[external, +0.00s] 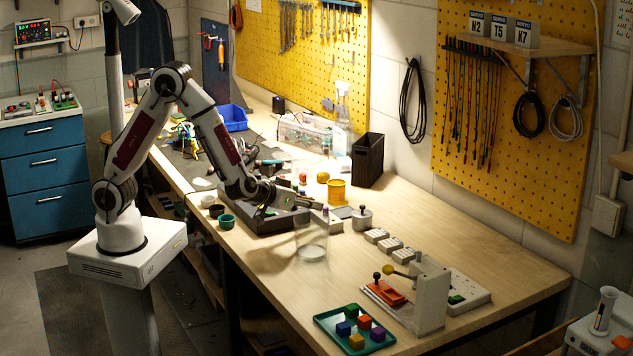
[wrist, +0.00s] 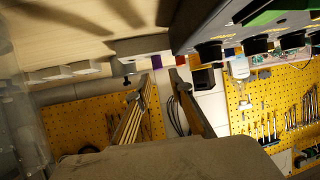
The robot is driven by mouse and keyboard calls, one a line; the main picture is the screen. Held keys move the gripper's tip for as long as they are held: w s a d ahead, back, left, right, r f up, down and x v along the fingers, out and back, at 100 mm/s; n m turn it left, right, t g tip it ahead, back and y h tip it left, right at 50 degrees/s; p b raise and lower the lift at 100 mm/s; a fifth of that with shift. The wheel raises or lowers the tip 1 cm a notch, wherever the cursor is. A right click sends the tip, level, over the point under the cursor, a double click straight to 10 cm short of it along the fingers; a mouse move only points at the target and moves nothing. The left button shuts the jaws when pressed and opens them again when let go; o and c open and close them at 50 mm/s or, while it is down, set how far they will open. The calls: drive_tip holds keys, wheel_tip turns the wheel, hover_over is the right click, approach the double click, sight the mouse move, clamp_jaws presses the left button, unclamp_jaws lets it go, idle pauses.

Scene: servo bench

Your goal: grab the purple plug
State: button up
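A small purple piece, which appears to be the purple plug (external: 326,210), sits at a pale block near the middle of the bench. In the wrist view, where the scene is turned over, the purple plug (wrist: 157,62) shows just beyond the gap between my fingertips. My gripper (external: 317,203) is low over the bench beside it, pointing right. In the wrist view my gripper's fingers (wrist: 165,84) stand apart with nothing between them. I see no contact with the plug.
A dark grey box (external: 275,222) lies under my wrist. A green tray (external: 327,324) holds several coloured cubes at the front.

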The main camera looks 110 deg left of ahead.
drive_tip(key=shift+x, duration=2.45)
drive_tip(key=shift+d+f, duration=0.1)
drive_tip(key=shift+f, duration=0.1)
drive_tip(key=c, duration=0.6)
